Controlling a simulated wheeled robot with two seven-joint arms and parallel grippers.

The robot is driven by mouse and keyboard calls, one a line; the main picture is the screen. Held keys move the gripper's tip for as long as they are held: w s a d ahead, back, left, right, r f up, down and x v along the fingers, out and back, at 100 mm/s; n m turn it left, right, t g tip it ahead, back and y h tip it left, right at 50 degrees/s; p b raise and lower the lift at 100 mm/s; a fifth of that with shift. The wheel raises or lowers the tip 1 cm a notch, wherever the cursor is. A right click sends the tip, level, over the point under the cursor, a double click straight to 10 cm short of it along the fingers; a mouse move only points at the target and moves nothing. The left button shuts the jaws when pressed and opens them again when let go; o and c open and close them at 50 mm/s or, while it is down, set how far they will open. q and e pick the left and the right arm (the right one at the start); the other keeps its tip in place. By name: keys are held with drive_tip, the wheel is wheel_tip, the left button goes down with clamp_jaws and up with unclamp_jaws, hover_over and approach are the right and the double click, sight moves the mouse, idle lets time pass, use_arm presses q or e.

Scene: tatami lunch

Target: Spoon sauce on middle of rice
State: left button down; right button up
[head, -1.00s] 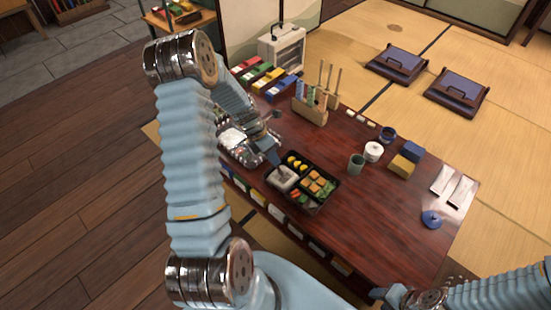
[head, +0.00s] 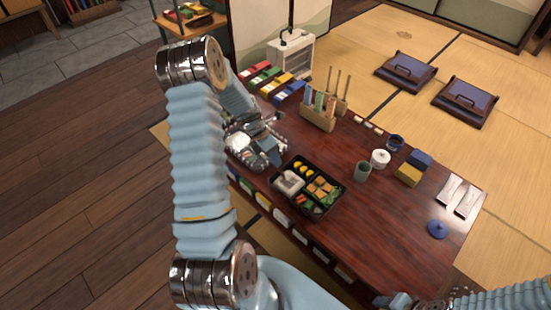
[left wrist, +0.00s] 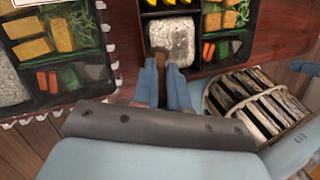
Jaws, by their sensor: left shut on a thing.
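The black lunch box (head: 318,213) lies on the table, with white rice (head: 290,181) in its left compartment beside yellow, orange and green foods. My left gripper (head: 268,154) is just left of the box in the head view. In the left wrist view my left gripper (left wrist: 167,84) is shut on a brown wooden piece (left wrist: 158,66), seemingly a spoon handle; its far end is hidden. The fingers are at the near edge of the rice (left wrist: 172,42); contact cannot be told. My right gripper (head: 398,301) is low at the front, its jaws unclear. I cannot make out the sauce.
A white lidded pot (head: 380,158), a green cup (head: 362,171) and a blue round thing (head: 437,229) stand right of the box. A wooden holder (head: 318,118) is behind. The table's right middle is clear.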

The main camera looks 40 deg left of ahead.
use_arm(q)
drive_tip(key=shift+w, duration=0.15)
drive_tip(key=shift+w+p, duration=0.15)
drive_tip(key=shift+p, duration=0.25)
idle(0.4)
drive_tip(key=shift+w+r, duration=0.1)
idle(0.4)
drive_tip(key=shift+d, duration=1.05)
drive_tip(key=shift+d, duration=0.2)
drive_tip(key=shift+d, duration=0.9)
